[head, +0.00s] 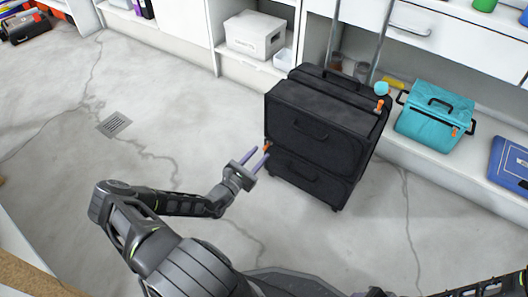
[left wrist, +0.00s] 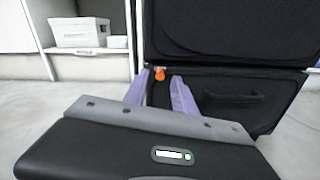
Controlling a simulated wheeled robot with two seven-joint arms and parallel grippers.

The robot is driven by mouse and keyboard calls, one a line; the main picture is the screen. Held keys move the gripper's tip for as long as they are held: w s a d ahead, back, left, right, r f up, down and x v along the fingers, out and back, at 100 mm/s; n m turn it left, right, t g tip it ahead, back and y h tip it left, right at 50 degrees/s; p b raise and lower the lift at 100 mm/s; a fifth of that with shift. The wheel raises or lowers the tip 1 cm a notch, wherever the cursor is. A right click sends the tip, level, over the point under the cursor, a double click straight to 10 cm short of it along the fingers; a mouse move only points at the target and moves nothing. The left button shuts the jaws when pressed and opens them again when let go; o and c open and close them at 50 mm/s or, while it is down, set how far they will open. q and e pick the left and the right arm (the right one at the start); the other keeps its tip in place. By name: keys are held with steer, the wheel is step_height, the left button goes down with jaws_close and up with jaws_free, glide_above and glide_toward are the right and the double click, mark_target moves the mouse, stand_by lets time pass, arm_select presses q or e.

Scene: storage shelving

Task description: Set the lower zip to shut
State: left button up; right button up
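A black suitcase (head: 312,135) stands upright on the floor, with an upper and a lower front panel. An orange zip pull (head: 267,146) sits at the left end of the seam between the panels; it also shows in the left wrist view (left wrist: 160,73). My left gripper (head: 257,157) is just in front of it, with its two purple fingers apart and empty. In the left wrist view the pull shows between the fingertips (left wrist: 159,80); I cannot tell if they touch it. A second orange pull (head: 379,105) is at the upper right edge.
Shelving stands behind the suitcase, with a white box (head: 255,36) at the back left. A teal bag (head: 434,118) and a blue case (head: 510,163) are on the low shelf to the right. The floor left of the suitcase is clear around a drain grate (head: 114,124).

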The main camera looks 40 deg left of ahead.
mark_target(264, 149)
arm_select(q)
steer(key=shift+w+b, duration=0.6)
steer(key=shift+w, duration=1.25)
jaws_close()
